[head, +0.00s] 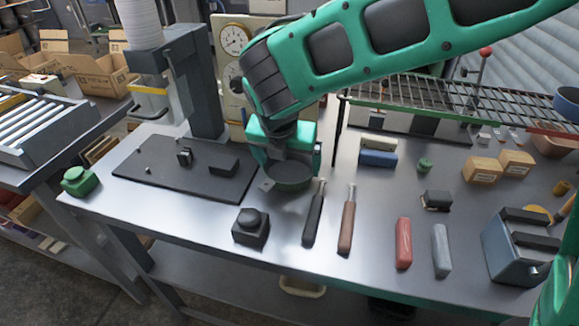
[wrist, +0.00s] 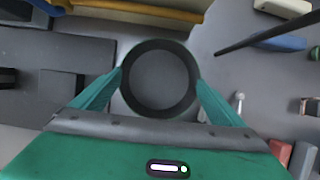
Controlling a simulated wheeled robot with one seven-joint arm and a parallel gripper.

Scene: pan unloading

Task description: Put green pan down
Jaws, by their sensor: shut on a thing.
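The green pan (head: 290,184) is a round, shallow, dark grey-green dish below my gripper in the head view. In the wrist view, its open, empty bowl (wrist: 158,76) faces the camera between the two green fingers. My gripper (head: 287,162) points down over the metal table and is shut on the pan, with one finger against each side of the rim. The pan looks level and low over the tabletop. I cannot tell whether its underside touches the table. No handle shows.
A dark base plate with a column (head: 190,175) stands left of the pan. A black block with a knob (head: 251,227) and two handled tools (head: 314,218) (head: 347,222) lie in front. A wire rack (head: 450,100) spans the back right. Bare table shows between the tools and the red piece (head: 404,243).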

